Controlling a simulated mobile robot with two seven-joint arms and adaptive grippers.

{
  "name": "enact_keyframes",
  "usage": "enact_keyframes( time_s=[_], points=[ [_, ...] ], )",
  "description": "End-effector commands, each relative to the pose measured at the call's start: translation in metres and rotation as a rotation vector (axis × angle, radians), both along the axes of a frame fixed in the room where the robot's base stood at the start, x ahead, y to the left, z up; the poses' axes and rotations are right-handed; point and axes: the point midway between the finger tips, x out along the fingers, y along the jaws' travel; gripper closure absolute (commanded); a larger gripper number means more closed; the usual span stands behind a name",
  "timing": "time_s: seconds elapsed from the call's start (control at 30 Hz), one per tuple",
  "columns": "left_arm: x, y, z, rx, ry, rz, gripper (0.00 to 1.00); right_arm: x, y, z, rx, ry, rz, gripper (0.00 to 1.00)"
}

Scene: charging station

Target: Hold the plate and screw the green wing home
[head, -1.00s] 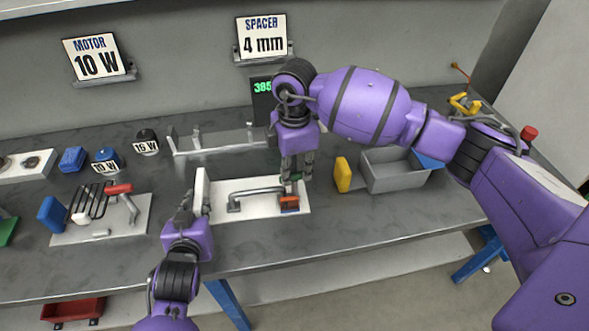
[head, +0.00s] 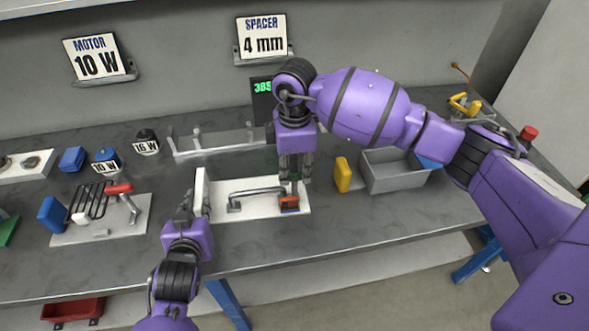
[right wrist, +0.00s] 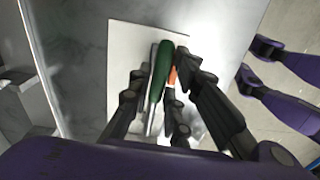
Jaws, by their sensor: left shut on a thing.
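The white plate (head: 235,207) lies on the bench with a grey bar handle (head: 255,194) and a small orange part (head: 289,203) at its right end. My left gripper (head: 194,204) is shut on the upright white flange (head: 202,186) at the plate's left end. My right gripper (head: 292,182) points down over the plate's right end, by the orange part. In the right wrist view the green wing (right wrist: 161,68) is a long dark green piece. It lies between the spread fingers (right wrist: 160,70), with a gap on the left; contact on the right cannot be told.
A grey bin (head: 395,180) and a yellow block (head: 343,174) stand right of the plate. A grey rack (head: 215,143) is behind it. Another fixture plate (head: 75,237) with a red-handled clamp is at left. Bare bench shows in front.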

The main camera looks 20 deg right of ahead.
Motion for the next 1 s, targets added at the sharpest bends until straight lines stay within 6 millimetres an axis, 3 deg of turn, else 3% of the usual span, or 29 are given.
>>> enact_keyframes(
  time_s=[0.1, 0.47, 1.0],
  points=[
    [0.000, 0.000, 0.000, 0.000, 0.000, 0.000, 1.00, 0.000, 0.000, 0.000, 0.000, 0.000, 0.001, 0.67],
    [0.000, 0.000, 0.000, 0.000, 0.000, 0.000, 1.00, 0.000, 0.000, 0.006, 0.000, -0.001, 0.001, 0.67],
    [0.000, 0.000, 0.000, 0.001, 0.000, 0.000, 1.00, 0.000, 0.000, 0.106, 0.000, -0.002, 0.001, 0.67]
  ],
)
